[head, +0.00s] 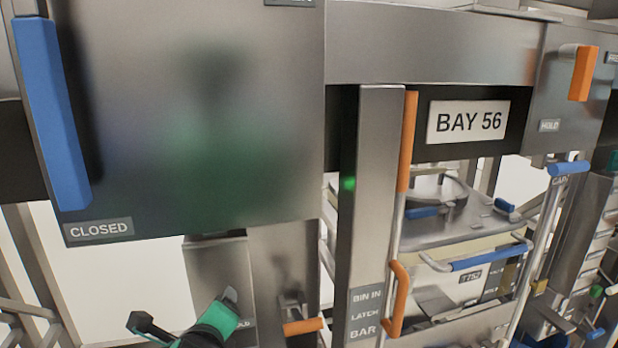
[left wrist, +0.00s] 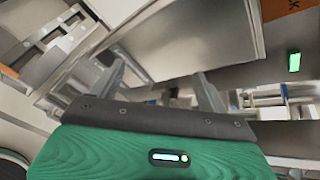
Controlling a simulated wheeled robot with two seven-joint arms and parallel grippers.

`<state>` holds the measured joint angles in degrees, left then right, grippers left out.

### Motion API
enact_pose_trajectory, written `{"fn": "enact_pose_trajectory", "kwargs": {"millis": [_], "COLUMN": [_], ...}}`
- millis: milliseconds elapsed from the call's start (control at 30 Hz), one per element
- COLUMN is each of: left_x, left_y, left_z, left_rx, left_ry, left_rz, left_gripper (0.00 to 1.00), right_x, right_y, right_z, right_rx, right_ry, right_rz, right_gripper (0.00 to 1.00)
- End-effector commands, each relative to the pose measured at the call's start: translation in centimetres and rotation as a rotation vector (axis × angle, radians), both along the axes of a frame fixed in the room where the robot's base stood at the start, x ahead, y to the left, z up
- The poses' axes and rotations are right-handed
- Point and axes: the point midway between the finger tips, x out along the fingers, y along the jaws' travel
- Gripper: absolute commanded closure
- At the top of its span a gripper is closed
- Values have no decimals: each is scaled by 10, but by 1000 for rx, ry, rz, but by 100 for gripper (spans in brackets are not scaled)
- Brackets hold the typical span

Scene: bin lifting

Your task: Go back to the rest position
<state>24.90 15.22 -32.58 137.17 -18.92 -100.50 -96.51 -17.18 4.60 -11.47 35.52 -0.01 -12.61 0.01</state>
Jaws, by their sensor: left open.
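My left gripper (head: 186,312) shows at the bottom edge of the head view, green with dark fingers spread apart. It is below the large steel panel marked CLOSED (head: 200,120) and left of an orange handle (head: 303,326). In the left wrist view the same gripper (left wrist: 162,78) has its two grey fingers wide apart with nothing between them. I cannot tell how close the fingers are to the steelwork behind them. My right gripper is in neither view.
A blue handle (head: 52,115) runs down the panel's left edge. A steel post (head: 372,180) with orange bars stands mid-view. Right of it, under the BAY 56 sign (head: 467,122), is a steel bin (head: 450,225) with a blue-gripped handle (head: 489,257). A pale gap lies below the panel.

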Motion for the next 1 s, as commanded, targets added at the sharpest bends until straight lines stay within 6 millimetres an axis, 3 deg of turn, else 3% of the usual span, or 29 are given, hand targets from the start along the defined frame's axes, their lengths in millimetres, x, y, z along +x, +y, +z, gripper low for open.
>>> {"fn": "enact_pose_trajectory", "kwargs": {"millis": [33,300,600,800,1000], "left_x": [-7,-55,-135,-191,-236], "left_y": [2,15,33,45,54], "left_z": [-22,-121,-214,-256,-281], "left_rx": [-93,-601,-1078,-1295,-1423], "left_ry": [38,202,341,375,369], "left_rz": [31,305,766,1093,1358], "left_gripper": [22,22,22,22,22], "right_x": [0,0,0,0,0], "right_y": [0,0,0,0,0], "right_z": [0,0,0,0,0], "right_rx": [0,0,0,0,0], "right_ry": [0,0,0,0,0], "right_rz": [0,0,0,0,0], "right_gripper": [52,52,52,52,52]}}
